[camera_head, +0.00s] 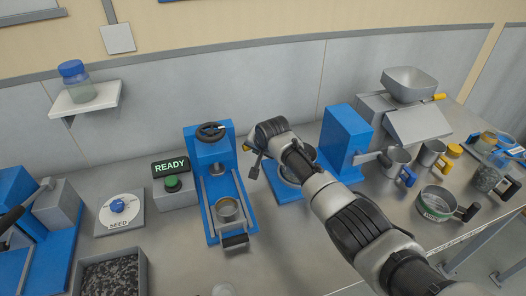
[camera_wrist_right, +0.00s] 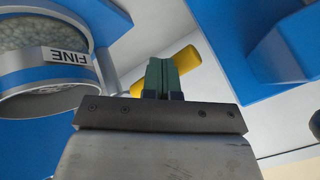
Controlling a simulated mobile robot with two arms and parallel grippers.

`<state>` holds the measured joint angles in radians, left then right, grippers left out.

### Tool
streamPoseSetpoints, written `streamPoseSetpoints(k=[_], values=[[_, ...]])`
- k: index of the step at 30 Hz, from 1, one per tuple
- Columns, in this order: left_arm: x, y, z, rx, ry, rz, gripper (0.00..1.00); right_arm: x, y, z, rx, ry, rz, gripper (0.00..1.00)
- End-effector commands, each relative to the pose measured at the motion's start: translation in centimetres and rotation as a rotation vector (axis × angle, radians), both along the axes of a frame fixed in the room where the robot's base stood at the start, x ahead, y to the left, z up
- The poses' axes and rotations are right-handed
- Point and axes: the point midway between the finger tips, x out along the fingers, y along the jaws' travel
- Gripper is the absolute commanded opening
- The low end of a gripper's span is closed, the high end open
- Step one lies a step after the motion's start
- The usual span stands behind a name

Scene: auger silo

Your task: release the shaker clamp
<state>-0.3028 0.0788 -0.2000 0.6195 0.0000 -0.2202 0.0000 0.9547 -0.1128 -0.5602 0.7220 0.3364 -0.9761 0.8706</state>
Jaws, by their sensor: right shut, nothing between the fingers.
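The shaker is a blue machine (camera_head: 289,191) in the middle of the bench, partly hidden behind my right arm. Its round sieve, marked FINE (camera_wrist_right: 70,57), shows at upper left in the right wrist view. A yellow handle (camera_wrist_right: 186,57), which looks like the clamp lever, lies just beyond my fingers. My right gripper (camera_head: 254,172) is in front of the shaker's left side. In the wrist view its green fingertips (camera_wrist_right: 163,75) are together and empty, overlapping the yellow handle; I cannot tell whether they touch it. My left gripper is out of view.
A blue press with a cup (camera_head: 228,210) stands left of my arm. Further left are a READY display (camera_head: 170,167) with a green button and a SEED dial (camera_head: 119,211). A tall blue block (camera_head: 345,135), metal cups and a pan (camera_head: 437,203) stand to the right.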

Motion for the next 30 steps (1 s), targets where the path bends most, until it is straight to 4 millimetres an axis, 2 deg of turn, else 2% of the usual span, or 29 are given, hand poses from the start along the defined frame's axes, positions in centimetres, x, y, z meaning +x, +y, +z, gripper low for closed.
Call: streamPoseSetpoints(k=[23,30], values=[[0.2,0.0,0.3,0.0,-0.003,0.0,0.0,0.1,0.3,0.4,0.006,-0.009,0.005,0.0],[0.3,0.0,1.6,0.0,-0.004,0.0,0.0,0.0,0.0,1.5,0.005,-0.006,0.004,0.0]])
